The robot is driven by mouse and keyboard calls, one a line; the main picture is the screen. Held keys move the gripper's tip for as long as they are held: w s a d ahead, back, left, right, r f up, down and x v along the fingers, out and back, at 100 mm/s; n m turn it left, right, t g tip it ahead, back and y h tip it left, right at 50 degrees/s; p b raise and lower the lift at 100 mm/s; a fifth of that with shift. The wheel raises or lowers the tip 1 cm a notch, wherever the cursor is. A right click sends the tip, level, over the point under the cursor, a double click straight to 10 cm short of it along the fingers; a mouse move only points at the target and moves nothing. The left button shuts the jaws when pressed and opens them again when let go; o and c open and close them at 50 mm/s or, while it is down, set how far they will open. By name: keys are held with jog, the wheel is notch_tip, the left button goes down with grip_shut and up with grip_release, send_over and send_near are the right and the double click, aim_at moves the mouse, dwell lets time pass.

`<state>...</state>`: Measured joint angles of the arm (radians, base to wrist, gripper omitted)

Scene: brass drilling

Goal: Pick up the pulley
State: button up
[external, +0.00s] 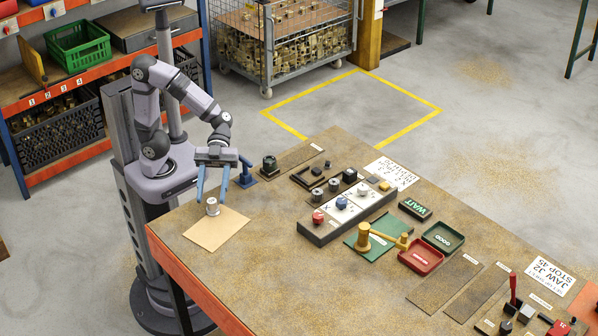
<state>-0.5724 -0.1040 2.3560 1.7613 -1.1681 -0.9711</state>
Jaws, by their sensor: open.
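A small pale, spool-shaped part that looks like the pulley (212,207) stands on a tan square sheet (222,237) near the table's left corner. My gripper (211,196) points down with its two blue fingers apart. In the picture, its fingertips lie to either side of the pulley's upper part. I cannot tell from this one view whether the fingers are level with the pulley or touch it.
A long tray (318,232) holds several coloured parts. Beyond are a yellow-brown post tool (363,238), a red tray (421,256) and a green tray (443,238).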

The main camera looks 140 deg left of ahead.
aim_at(211, 208)
jog(key=shift+f+b, duration=0.5)
jog(key=shift+f, duration=0.8)
jog(key=x, duration=0.3)
jog(key=shift+w+d+f+b, duration=0.1)
jog(key=shift+d+b, duration=0.1)
jog(key=shift+b, duration=0.15)
jog(key=shift+w+d+f, duration=0.2)
jog(key=shift+w+d, duration=0.25)
jog(key=shift+w, duration=0.05)
grip_shut()
